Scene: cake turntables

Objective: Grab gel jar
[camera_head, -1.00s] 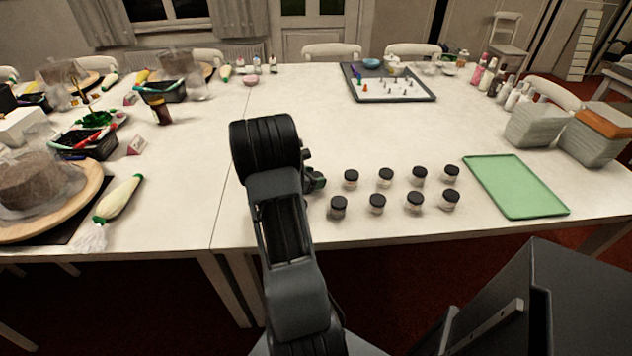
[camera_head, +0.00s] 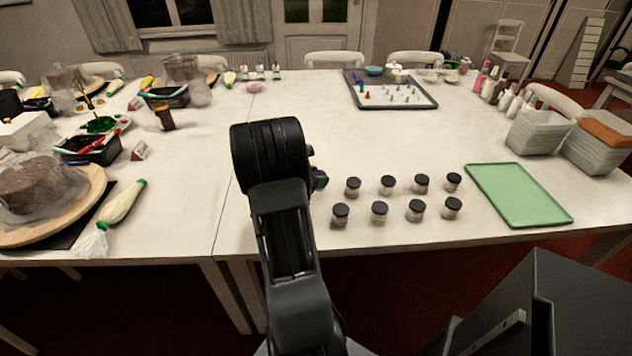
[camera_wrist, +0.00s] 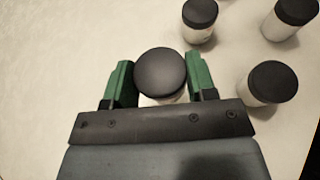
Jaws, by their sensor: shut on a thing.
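Small gel jars with black lids and pale bodies stand on the white table. In the wrist view my gripper (camera_wrist: 160,80) has its two green fingers on either side of one gel jar (camera_wrist: 162,72) and is shut on it. The jar's lid shows above the fingers, and its lower body is mostly hidden by the gripper's front. In the head view my gripper (camera_head: 319,180) shows only partly, just left of the jars; the rest, and the held jar, are hidden behind my arm. Several other gel jars (camera_head: 380,212) stand in two rows to its right.
In the wrist view other jars (camera_wrist: 268,83) stand close on the right. A green tray (camera_head: 518,194) lies right of the jars, with grey containers (camera_head: 540,132) behind it. A dark tray with small pieces (camera_head: 392,92) lies farther back. The table's middle is clear.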

